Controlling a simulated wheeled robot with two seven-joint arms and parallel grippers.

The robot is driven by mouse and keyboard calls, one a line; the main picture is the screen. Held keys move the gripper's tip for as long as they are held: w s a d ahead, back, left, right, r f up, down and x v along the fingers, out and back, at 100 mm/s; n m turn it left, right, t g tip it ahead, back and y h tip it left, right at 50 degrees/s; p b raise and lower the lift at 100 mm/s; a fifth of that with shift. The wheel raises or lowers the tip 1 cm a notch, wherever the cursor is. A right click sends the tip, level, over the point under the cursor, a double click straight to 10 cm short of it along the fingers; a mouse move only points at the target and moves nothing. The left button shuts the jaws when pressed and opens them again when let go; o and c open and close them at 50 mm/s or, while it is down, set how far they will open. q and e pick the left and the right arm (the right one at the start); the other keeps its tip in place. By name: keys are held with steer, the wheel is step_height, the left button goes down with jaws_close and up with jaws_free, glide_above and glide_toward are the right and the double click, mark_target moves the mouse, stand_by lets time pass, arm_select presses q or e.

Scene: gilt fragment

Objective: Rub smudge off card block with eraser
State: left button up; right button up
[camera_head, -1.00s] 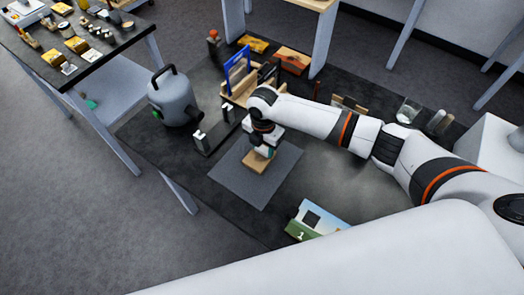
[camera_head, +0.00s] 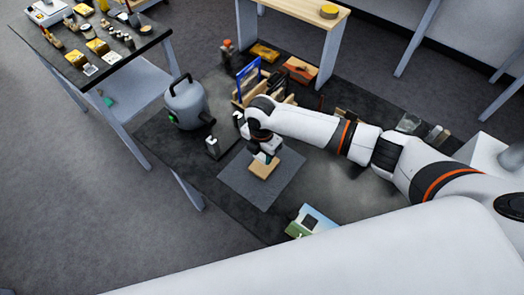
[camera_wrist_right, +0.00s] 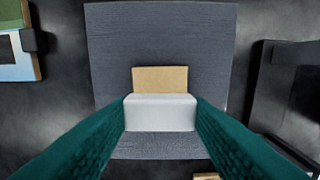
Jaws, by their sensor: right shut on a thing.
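The card block (camera_head: 264,169) is a flat tan block lying on the grey mat (camera_head: 238,182), and its tan top also shows in the right wrist view (camera_wrist_right: 160,79). My right gripper (camera_head: 264,158) points down at the block in the head view. In the right wrist view its green fingers are shut on a white eraser (camera_wrist_right: 160,112), which covers the near part of the block. I cannot tell whether the eraser touches the block. No smudge can be made out on the visible part. My left gripper is not in view.
A grey canister (camera_head: 187,104) with a black handle stands left of the mat. A blue-framed item and wooden rack (camera_head: 249,80) stand behind the arm. A picture card (camera_head: 312,221) lies at the table's front. Bare dark table lies right of the mat.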

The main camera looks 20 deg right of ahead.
steer(key=shift+w+a+r, duration=0.1)
steer(key=shift+r, duration=0.8)
steer(key=shift+r+p, duration=0.3)
steer(key=shift+r, duration=0.05)
steer(key=shift+f, duration=0.1)
